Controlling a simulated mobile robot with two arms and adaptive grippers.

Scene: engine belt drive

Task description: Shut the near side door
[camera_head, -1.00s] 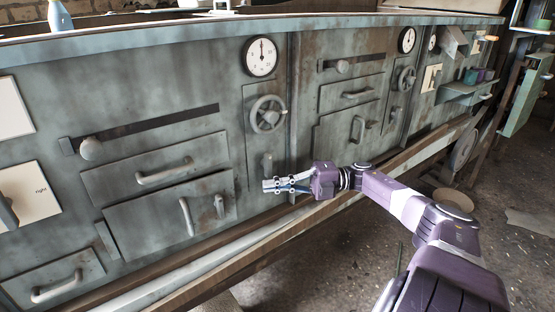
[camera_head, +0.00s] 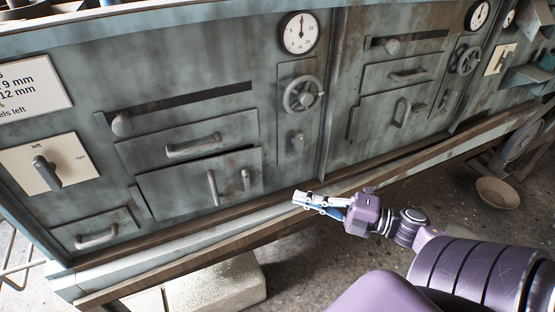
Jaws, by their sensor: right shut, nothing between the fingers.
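The near side door (camera_head: 188,197) is a weathered grey-green panel low on the cabinet front, left of centre in the head view. It has an upright bar handle (camera_head: 212,187) and a smaller upright handle (camera_head: 246,179) near its right edge. It looks nearly flush; I cannot tell whether a small gap is open. My right gripper (camera_head: 301,200) is shut and empty, pointing left. In the picture it lies right of the door and a little below its handles, apart from it, over the cabinet's lower ledge. My left gripper is not in view.
A drawer (camera_head: 187,140) with a horizontal handle sits above the door. A handwheel (camera_head: 303,95) and a small knob (camera_head: 298,138) stick out to its right. A lever plate (camera_head: 48,165) is at left.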

